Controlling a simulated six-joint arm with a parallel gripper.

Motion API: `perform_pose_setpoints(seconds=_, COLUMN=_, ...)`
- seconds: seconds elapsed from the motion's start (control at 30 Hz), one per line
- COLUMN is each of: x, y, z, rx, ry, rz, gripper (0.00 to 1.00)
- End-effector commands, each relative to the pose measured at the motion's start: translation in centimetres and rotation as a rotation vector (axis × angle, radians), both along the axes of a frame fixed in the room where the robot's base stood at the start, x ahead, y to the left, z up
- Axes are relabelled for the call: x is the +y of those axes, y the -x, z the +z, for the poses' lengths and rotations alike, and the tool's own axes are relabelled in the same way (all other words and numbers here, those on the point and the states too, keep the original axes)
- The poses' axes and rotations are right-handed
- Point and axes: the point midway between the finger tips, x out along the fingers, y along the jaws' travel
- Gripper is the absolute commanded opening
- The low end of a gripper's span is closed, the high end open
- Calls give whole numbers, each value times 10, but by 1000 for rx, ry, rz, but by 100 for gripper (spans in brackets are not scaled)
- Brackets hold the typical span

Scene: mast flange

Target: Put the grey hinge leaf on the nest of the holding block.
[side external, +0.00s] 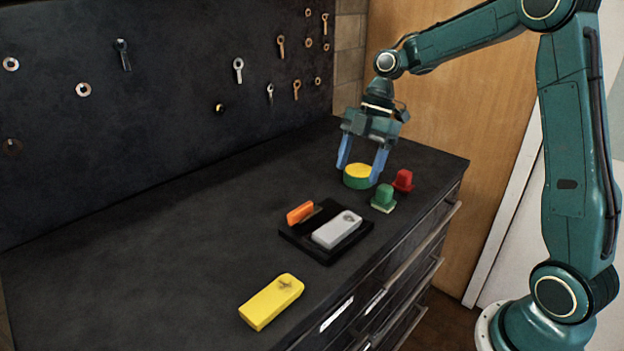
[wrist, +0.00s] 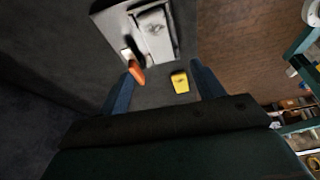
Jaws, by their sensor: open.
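The grey hinge leaf (side external: 337,229) lies flat on the right part of the black holding block (side external: 292,237), its round knuckle mark at the far end. An orange lever (side external: 300,212) stands on the block's left side. In the wrist view the leaf (wrist: 154,36) and the orange lever (wrist: 137,74) show at the top. My gripper (side external: 362,168) is open and empty, fingers pointing down, behind and above the block and apart from the leaf. Its two blue fingers also show in the wrist view (wrist: 162,70). The nest's surface under the leaf is hidden.
A yellow-topped green round piece (side external: 359,177) stands by my fingertips in the side view. A green button-like piece (side external: 384,197) and a red one (side external: 403,180) stand to its right. A yellow bar (side external: 271,301) lies in front of the block. The bench's left side is clear.

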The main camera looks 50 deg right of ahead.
Motion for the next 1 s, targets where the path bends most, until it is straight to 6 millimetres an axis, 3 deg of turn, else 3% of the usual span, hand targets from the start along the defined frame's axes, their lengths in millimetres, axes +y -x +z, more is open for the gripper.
perform_pose_setpoints(seconds=0.27, x=24, y=27, z=32, rx=8, ry=60, rz=-217, gripper=67)
perform_pose_setpoints(seconds=0.6, x=51, y=84, z=67, rx=-5, ry=109, rz=-606, gripper=67)
perform_pose_setpoints(seconds=1.0, x=63, y=158, z=82, rx=-53, ry=68, rz=-1071, gripper=67)
